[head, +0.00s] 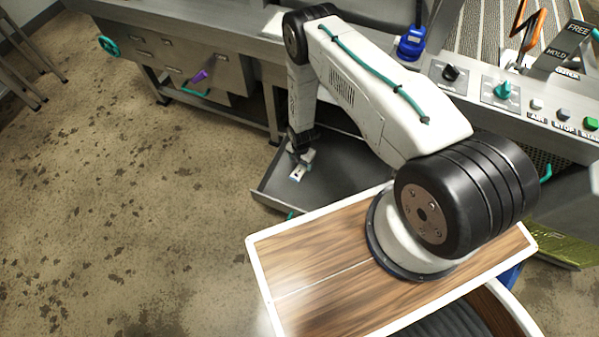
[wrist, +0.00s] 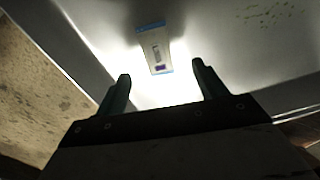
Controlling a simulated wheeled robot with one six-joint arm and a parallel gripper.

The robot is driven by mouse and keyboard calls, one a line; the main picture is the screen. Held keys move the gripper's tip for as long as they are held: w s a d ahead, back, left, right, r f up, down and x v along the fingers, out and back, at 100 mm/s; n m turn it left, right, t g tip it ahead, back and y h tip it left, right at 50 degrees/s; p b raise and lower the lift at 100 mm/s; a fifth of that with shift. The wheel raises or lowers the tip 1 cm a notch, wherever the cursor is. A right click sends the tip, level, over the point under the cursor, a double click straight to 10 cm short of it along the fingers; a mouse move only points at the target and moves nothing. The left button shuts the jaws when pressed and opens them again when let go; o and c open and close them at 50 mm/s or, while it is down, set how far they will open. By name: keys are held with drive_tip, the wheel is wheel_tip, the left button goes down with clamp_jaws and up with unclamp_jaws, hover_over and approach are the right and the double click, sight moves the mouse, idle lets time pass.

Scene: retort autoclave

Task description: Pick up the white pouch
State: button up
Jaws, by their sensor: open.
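The white pouch (wrist: 155,49) lies flat on a grey metal tray (wrist: 225,60), seen in the wrist view. In the head view the pouch (head: 296,174) shows as a small pale piece on the tray (head: 335,179), partly hidden by my gripper. My gripper (head: 302,158) is above the tray close to the pouch. In the wrist view my gripper (wrist: 160,78) has its two fingers apart with nothing between them. The pouch is ahead of the fingertips, roughly centred between them.
The tray has a raised edge and sits low beside a metal bench (head: 190,62). A control panel (head: 520,95) with knobs and buttons is at the right. A blue object (head: 411,44) stands on the bench. Stained floor lies open at the left.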

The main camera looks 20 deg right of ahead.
sight(299, 171)
drive_tip(key=f, duration=0.7)
drive_tip(key=shift+a+f, duration=0.3)
drive_tip(key=shift+a, duration=0.1)
drive_tip(key=c, duration=1.1)
